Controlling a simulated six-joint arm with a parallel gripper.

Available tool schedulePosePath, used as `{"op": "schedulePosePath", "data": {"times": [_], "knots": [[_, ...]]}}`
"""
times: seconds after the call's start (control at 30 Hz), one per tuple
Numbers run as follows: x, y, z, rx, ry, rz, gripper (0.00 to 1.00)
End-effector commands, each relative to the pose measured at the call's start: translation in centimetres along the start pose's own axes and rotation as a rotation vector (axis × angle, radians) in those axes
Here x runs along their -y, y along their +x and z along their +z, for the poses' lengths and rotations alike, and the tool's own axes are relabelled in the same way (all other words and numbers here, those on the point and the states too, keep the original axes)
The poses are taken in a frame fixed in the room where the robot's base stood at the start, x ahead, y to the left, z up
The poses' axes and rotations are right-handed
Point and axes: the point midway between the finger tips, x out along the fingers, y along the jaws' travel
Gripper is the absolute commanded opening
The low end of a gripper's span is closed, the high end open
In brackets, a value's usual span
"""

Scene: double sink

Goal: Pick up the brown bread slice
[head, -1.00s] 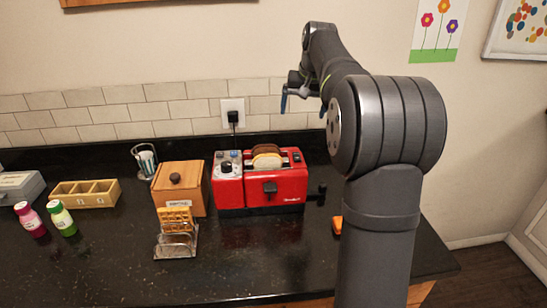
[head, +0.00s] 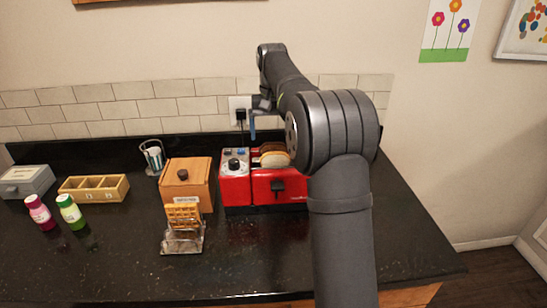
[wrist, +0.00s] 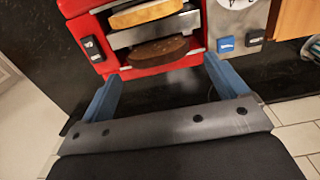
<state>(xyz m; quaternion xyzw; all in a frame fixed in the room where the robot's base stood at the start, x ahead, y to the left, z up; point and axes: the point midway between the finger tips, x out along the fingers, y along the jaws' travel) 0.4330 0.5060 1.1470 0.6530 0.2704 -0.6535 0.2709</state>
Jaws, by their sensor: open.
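The brown bread slice (wrist: 157,52) sits in one slot of the red toaster (wrist: 92,28); in the head view its brown top (head: 270,147) shows at the back slot. A lighter slice (wrist: 146,13) sits in the other slot, and it also shows in the head view (head: 275,160). My gripper (wrist: 165,78) is open and empty, with its blue fingers pointing toward the toaster and the brown slice between their lines, apart from it. In the head view my gripper (head: 252,128) is above and behind the toaster (head: 264,196), partly hidden by my arm.
A wooden box (head: 186,180) stands left of the toaster, with a toast rack (head: 184,240) in front. A glass (head: 152,157), a divided wooden tray (head: 93,190), two bottles and a grey box (head: 25,182) are further left. The wall outlet (head: 240,108) is behind the toaster.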

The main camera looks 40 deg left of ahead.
Motion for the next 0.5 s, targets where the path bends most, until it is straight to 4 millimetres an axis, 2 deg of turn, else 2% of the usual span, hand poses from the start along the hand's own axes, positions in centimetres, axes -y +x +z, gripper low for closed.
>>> {"op": "schedulePosePath", "data": {"times": [0.1, 0.37, 0.5], "knots": [[0.0, 2.0, 0.0, 0.002, 0.0, 0.0, 0.91], [-0.1, 3.9, 0.1, 0.001, 0.0, 0.0, 0.91], [-0.4, 6.0, 0.3, 0.003, 0.001, 0.0, 0.91]]}}
